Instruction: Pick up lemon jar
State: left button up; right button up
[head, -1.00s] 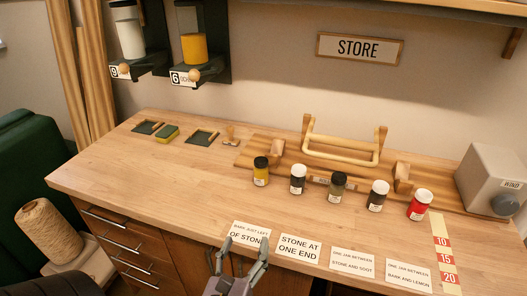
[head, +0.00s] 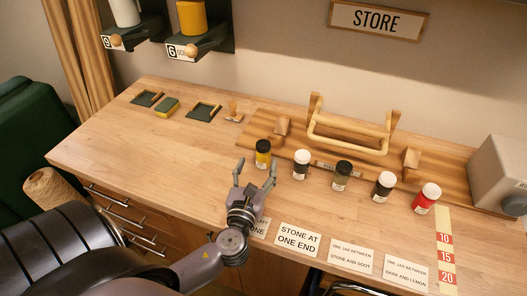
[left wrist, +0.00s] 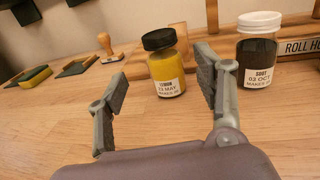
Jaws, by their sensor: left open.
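The lemon jar (head: 263,154), yellow with a black lid, stands upright on the table at the left end of a row of jars. In the left wrist view the lemon jar (left wrist: 166,68) shows its label and stands beyond the fingers, between their tips in the picture. My left gripper (head: 256,172) is open and empty, just in front of the jar; its fingers also show in the left wrist view (left wrist: 160,80). I cannot tell that either finger touches the jar. My right gripper is not in view.
The white-lidded soot jar (left wrist: 257,52) stands close right of the lemon jar. Further right are a dark-lidded jar (head: 342,175), another white-lidded jar (head: 383,186) and a red jar (head: 426,198). A wooden rack (head: 350,135) stands behind. Cards (head: 298,239) lie along the front edge.

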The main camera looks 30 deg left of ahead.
aim_at(261, 159)
pick_arm(q)
jog(key=shift+x, duration=0.9)
jog(key=x, duration=0.2)
jog(key=p+x, duration=0.1)
jog(key=x, duration=0.1)
jog(key=shift+w+d+f, duration=0.15)
jog(key=shift+w+f, duration=0.05)
jog(key=shift+w, duration=0.1)
jog(key=shift+s, duration=0.1)
jog(key=shift+r, duration=0.1)
jog(key=c, duration=1.3)
